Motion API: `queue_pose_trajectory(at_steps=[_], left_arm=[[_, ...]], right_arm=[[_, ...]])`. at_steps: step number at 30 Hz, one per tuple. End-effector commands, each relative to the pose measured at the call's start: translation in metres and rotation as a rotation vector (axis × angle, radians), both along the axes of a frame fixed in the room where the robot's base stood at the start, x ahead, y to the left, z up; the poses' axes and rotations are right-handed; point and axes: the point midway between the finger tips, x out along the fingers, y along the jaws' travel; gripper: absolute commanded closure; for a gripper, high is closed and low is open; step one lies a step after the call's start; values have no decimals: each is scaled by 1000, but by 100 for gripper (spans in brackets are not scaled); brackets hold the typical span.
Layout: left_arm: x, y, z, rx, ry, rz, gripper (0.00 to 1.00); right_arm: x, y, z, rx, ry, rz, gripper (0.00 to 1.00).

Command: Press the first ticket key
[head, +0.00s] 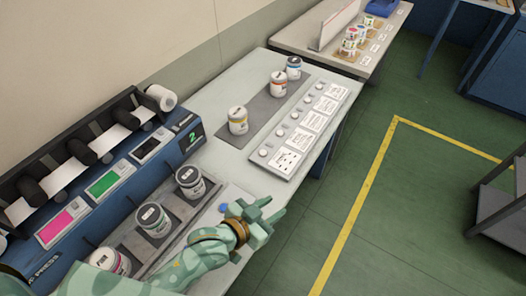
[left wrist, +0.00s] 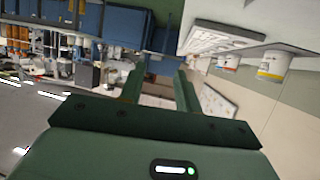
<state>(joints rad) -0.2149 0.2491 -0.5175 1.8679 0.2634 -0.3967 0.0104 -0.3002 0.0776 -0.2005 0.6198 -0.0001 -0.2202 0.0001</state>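A grey key panel (head: 272,168) lies on the pale bench, with a row of small round white keys beside printed ticket cards. The nearest key (head: 263,152) sits at the panel's near end; another key (head: 280,132) is just beyond it. I cannot read which is first. My left gripper (head: 275,207) is open and empty, in front of the panel's near end and apart from it. In the left wrist view its two fingers (left wrist: 158,85) are spread with nothing between them, and the panel (left wrist: 222,38) shows at the upper right. My right gripper is not in view.
Jars stand on a dark mat (head: 262,113) behind the panel. More jars stand in a tray (head: 178,228) by the blue press (head: 118,183) at left. A second table (head: 300,35) is at the back.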

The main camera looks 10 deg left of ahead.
Motion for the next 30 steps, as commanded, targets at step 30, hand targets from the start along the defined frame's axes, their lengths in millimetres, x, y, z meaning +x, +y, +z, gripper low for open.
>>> queue_pose_trajectory(at_steps=[30], left_arm=[[0,0,0,0,0,0,100]], right_arm=[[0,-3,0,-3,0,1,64]])
